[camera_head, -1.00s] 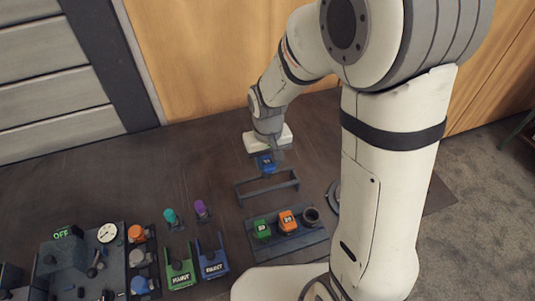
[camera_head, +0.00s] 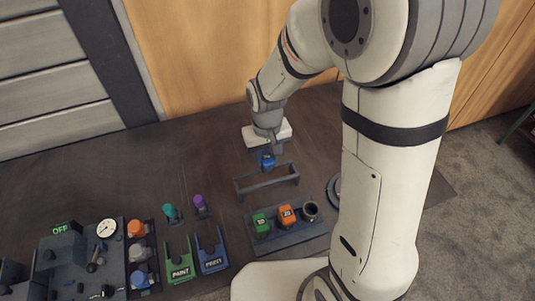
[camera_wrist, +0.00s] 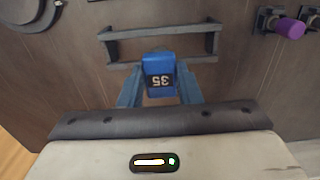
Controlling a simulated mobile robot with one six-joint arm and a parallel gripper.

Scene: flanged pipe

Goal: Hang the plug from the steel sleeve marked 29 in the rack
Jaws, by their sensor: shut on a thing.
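My gripper (camera_wrist: 160,92) is shut on a blue plug (camera_wrist: 160,70) marked 35; the number shows upside down in the wrist view. In the head view the blue plug (camera_head: 267,161) hangs below my gripper, behind a low dark frame with a crossbar (camera_head: 267,182). A dark block (camera_head: 290,238) in front of the frame holds a green plug (camera_head: 261,224) and an orange plug (camera_head: 287,216). Their small numbers are hard to read. A round sleeve (camera_head: 310,211) at the block's right end has no coloured plug in it.
A green fork-shaped holder (camera_head: 180,271) and a blue one (camera_head: 212,262) stand left of the block. Teal (camera_head: 170,211) and purple (camera_head: 199,201) pieces stand behind them. A panel with a gauge (camera_head: 106,228) and knobs is further left. The table's back left is clear.

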